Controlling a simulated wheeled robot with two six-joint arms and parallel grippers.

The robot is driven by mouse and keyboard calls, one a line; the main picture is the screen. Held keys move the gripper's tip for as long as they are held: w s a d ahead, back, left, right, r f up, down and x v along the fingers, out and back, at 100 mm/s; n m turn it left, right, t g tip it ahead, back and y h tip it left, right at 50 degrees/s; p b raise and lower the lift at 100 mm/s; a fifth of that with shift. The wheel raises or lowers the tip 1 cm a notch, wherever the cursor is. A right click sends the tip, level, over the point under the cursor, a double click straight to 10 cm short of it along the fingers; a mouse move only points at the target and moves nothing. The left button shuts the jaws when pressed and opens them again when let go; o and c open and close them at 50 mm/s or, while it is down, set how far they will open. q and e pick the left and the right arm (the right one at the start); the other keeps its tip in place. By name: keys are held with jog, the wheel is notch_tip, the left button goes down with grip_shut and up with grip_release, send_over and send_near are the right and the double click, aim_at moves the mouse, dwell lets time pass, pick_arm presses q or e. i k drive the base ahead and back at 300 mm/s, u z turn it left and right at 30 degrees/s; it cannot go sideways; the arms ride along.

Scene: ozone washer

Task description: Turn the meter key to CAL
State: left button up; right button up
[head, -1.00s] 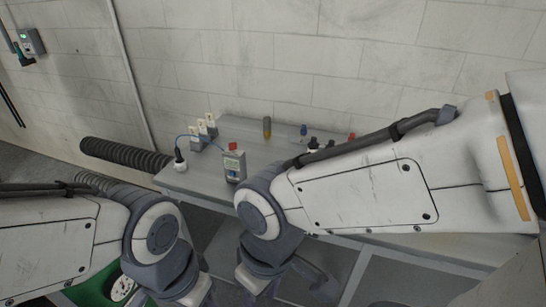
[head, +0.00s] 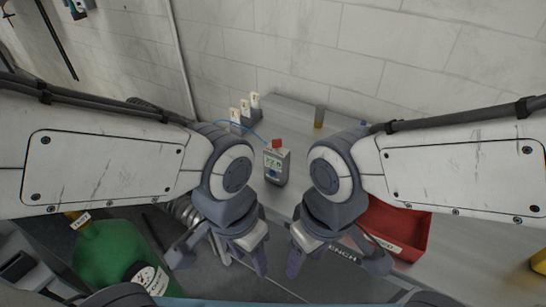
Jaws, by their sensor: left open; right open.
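The meter (head: 274,180), a small grey box with a lit display, stands upright on the grey bench, between my two arms in the head view. A red part (head: 278,143) sits at its top and a small blue part shows below its display. I cannot tell which part is the key or which way it points. My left gripper (head: 222,262) is open and empty, nearer to me than the meter and lower left of it. My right gripper (head: 335,264) is open and empty, at the lower right of the meter. Neither touches it.
A grey-and-yellow cylinder (head: 319,117) stands further back. A red tray (head: 400,222) is at the right, partly behind my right arm. A green container (head: 105,252) is at lower left.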

aim_at(276, 143)
jog(key=u, duration=1.05)
jog(key=k, duration=0.75)
jog(key=z, duration=0.85)
jog(key=i, duration=0.5)
